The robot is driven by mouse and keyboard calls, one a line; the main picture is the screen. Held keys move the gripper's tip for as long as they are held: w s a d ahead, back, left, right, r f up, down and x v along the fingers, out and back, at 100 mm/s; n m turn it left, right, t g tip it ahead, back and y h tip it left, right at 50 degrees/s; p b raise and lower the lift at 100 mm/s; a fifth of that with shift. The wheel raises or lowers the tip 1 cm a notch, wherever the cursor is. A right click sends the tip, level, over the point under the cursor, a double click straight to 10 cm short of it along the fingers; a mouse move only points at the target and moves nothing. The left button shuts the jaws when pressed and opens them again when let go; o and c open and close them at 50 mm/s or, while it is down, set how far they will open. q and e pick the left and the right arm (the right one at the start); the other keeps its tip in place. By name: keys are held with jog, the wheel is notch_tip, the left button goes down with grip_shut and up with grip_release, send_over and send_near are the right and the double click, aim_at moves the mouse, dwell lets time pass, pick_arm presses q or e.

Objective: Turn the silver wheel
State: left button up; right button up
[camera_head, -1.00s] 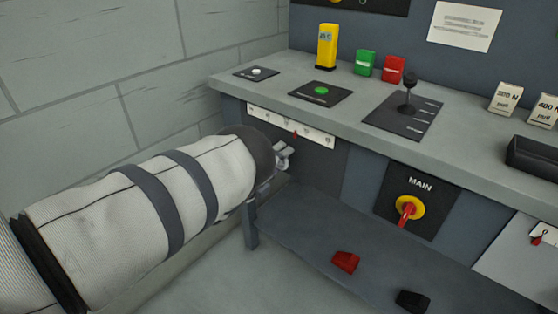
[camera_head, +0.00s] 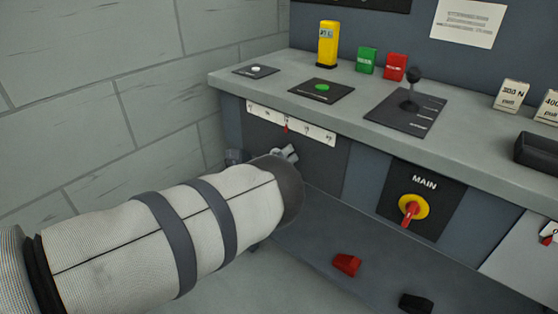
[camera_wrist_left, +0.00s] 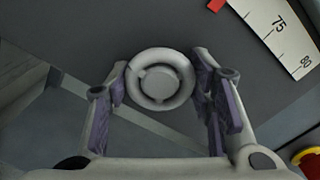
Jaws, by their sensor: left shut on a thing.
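The silver wheel (camera_wrist_left: 160,80) is a round grey ring with a hub on the dark panel under the desk, seen in the left wrist view. My left gripper (camera_wrist_left: 160,88) has one finger on each side of its rim and is shut on it. In the head view my left gripper (camera_head: 284,155) shows only in part at the panel, and my forearm hides the wheel. A white scale strip (camera_head: 316,133) with a red pointer (camera_head: 286,126) is above it. In the left wrist view the scale (camera_wrist_left: 275,30) shows 75 and 80. My right gripper is not in view.
The grey desk (camera_head: 290,91) above holds a green button (camera_head: 322,87), a yellow block (camera_head: 327,45) and a black lever (camera_head: 412,88). A MAIN switch (camera_head: 413,207) is to the right. Red (camera_head: 347,264) and black (camera_head: 415,303) pieces lie low down.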

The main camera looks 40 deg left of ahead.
pick_arm(q)
jog(key=shift+m, duration=0.3)
jog(key=o, duration=1.2)
jog(key=s, duration=0.8)
jog(key=s+a, duration=0.1)
jog(key=s, duration=0.3)
